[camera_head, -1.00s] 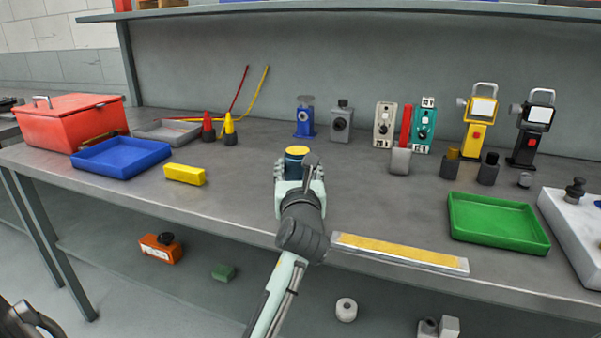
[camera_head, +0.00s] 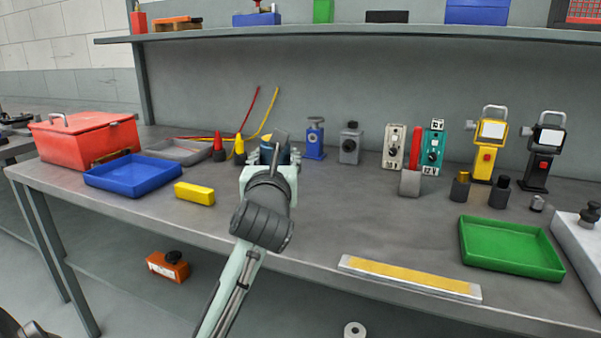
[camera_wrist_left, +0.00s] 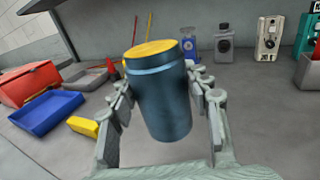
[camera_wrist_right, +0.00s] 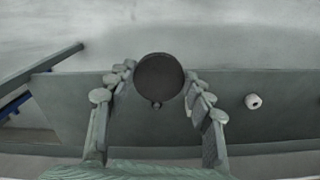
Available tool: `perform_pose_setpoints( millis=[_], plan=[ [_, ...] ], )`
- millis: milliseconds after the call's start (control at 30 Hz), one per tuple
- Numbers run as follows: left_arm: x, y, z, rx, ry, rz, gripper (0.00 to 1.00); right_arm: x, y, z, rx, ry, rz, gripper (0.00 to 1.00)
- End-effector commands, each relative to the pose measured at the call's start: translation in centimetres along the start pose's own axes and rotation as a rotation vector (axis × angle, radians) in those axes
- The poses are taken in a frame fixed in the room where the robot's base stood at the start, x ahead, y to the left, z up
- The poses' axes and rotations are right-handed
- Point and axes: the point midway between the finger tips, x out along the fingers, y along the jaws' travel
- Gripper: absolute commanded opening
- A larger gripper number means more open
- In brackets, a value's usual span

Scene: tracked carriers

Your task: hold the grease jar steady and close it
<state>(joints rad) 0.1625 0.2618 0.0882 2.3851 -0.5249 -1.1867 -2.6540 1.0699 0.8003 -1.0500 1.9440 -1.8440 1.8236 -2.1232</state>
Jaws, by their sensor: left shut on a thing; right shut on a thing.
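The grease jar (camera_wrist_left: 165,100) is a blue cylinder with a yellow top face (camera_wrist_left: 152,48). It stands between the fingers of my left gripper (camera_wrist_left: 163,108) in the left wrist view, leaning slightly. In the head view my left gripper (camera_head: 271,158) is over the back middle of the bench, and its hand hides most of the jar. In the right wrist view my right gripper (camera_wrist_right: 158,88) is shut on a dark round disc, probably the jar's lid (camera_wrist_right: 158,76), with a small knob at its lower edge. The right gripper does not show in the head view.
On the bench (camera_head: 330,215), a blue tray (camera_head: 133,174), yellow block (camera_head: 194,193) and red box (camera_head: 85,138) are left. A green tray (camera_head: 512,248) and yellow strip (camera_head: 410,278) are right. Red and yellow cones (camera_head: 219,147) stand close left of the gripper. Bare bench lies right of it.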

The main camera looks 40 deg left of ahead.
Motion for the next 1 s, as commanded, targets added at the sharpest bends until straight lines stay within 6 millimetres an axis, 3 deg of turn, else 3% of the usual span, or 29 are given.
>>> perform_pose_setpoints(
  millis=[100,300,733,767,1000],
  plan=[
    [-0.8,2.2,1.5,0.003,-0.006,0.001,0.03,0.0,0.0,0.0,0.0,0.0,0.0,0.39],
    [-1.6,4.2,2.8,0.001,-0.003,0.001,0.03,0.0,0.0,0.0,0.0,0.0,0.0,0.39],
    [-1.8,4.6,3.0,-0.001,-0.002,-0.001,0.03,0.0,0.0,0.0,0.0,0.0,0.0,0.39],
    [-1.8,4.6,3.0,-0.001,-0.002,-0.001,0.47,0.0,0.0,0.0,0.0,0.0,0.0,0.39],
    [-1.8,4.6,3.0,-0.001,-0.002,-0.001,0.17,0.0,0.0,0.0,0.0,0.0,0.0,0.39]
  ],
)
